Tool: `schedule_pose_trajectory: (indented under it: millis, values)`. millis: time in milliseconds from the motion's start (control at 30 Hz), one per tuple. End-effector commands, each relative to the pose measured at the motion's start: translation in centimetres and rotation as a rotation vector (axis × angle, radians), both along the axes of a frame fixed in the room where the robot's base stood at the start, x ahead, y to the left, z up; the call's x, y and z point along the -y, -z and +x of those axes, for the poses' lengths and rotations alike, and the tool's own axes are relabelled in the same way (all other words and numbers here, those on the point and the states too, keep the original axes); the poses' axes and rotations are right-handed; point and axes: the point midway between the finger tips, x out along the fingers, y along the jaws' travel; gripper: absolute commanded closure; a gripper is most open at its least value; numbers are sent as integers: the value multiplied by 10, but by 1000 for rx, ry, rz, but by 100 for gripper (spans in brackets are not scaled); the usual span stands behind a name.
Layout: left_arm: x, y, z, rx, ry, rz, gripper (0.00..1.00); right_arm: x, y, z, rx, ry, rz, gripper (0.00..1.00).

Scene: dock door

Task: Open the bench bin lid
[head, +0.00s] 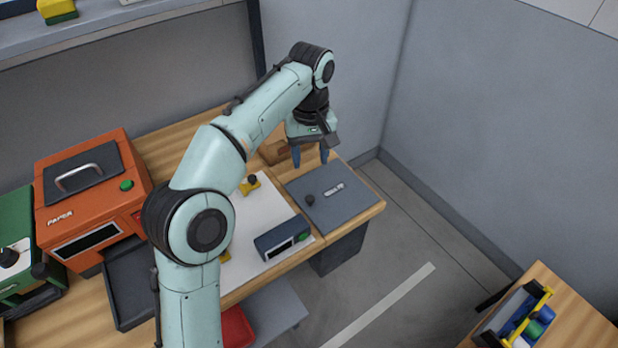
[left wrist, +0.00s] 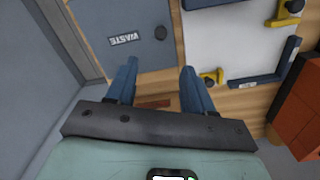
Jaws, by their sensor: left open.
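The bench bin lid (head: 350,205) is a flat grey panel in the right end of the wooden bench, with a small dark knob (head: 310,200) and a label. It looks closed. In the left wrist view the lid (left wrist: 120,25) shows at upper left, its label reading WASTE, with the knob (left wrist: 161,33) near its right side. My left gripper (head: 311,160) points down by the lid's far edge, with its blue fingers apart and empty. In the left wrist view its fingertips (left wrist: 158,66) are short of the knob. My right gripper is not in view.
A white board (head: 262,215) with yellow clamps and a dark blue-grey device (head: 282,238) lies left of the lid. A brown block (head: 273,152) is near the gripper. An orange machine (head: 90,195) stands further left. Grey walls close off the back and right.

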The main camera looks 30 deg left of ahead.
Motion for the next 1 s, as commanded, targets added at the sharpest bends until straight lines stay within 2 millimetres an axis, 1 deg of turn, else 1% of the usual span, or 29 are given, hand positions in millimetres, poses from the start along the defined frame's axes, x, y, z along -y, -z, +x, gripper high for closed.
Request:
schedule_pose_trajectory:
  millis: [67, 167, 267, 500, 700, 833, 1000]
  values:
    - [0, 3, 0, -1, 1, -1, 48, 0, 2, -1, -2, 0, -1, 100]
    - [0, 13, -1, -2, 1, -1, 48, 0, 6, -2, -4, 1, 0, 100]
    - [0, 31, -1, -4, 0, 0, 48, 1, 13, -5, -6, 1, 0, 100]
    - [0, 83, -2, -4, 0, 0, 48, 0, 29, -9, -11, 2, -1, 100]
    - [0, 116, -1, -2, 0, -1, 48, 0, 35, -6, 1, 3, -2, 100]
    - [0, 129, -1, -1, 1, -1, 48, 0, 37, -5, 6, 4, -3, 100]
    - [1, 134, -1, 0, 1, -1, 48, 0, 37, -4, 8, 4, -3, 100]
